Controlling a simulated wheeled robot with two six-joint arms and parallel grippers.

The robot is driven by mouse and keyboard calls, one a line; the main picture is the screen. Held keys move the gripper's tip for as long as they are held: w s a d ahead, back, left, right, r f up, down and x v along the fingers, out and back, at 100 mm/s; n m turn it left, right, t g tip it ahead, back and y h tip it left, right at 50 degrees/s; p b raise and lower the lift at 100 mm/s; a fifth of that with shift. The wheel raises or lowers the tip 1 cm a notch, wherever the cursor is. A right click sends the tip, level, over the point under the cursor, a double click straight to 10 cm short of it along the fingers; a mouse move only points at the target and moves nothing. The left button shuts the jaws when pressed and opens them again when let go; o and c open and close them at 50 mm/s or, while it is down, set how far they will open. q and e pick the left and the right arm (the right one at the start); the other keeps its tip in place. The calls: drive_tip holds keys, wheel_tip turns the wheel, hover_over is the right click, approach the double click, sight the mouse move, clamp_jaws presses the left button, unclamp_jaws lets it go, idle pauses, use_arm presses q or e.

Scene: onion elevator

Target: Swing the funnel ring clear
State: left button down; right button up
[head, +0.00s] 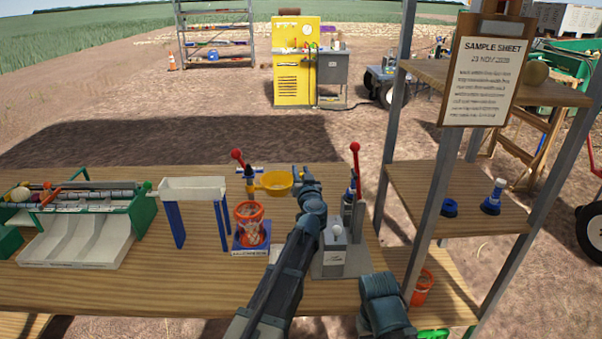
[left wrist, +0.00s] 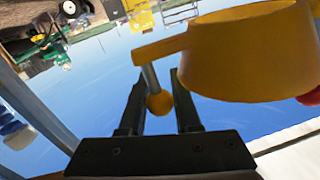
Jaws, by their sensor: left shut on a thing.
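The yellow funnel ring (head: 274,185) is on an arm at the post (head: 250,184) with a red-knobbed lever. In the head view it appears above and to the right of the orange bucket (head: 249,212), which stands in a blue base (head: 238,243). My left gripper (head: 305,174) is at the ring's right side. In the left wrist view, the ring (left wrist: 250,55) fills the upper right. There the left gripper's fingers (left wrist: 159,103) are on either side of the yellow knob (left wrist: 160,104) on the ring's handle, shut on it. My right gripper's fingers are not visible.
A white trough (head: 194,188) on blue legs stands left of the bucket. A grey device (head: 335,245) with a red-knobbed lever (head: 356,148) stands close right of my left arm. A wooden shelf rack (head: 460,196) rises at the right. The tabletop (head: 140,285) is clear in front.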

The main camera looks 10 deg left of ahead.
use_arm(q)
drive_tip(key=shift+w, duration=0.2)
drive_tip(key=c, duration=0.6)
unclamp_jaws()
drive_tip(key=shift+s, duration=0.1)
drive_tip(key=v, duration=1.2)
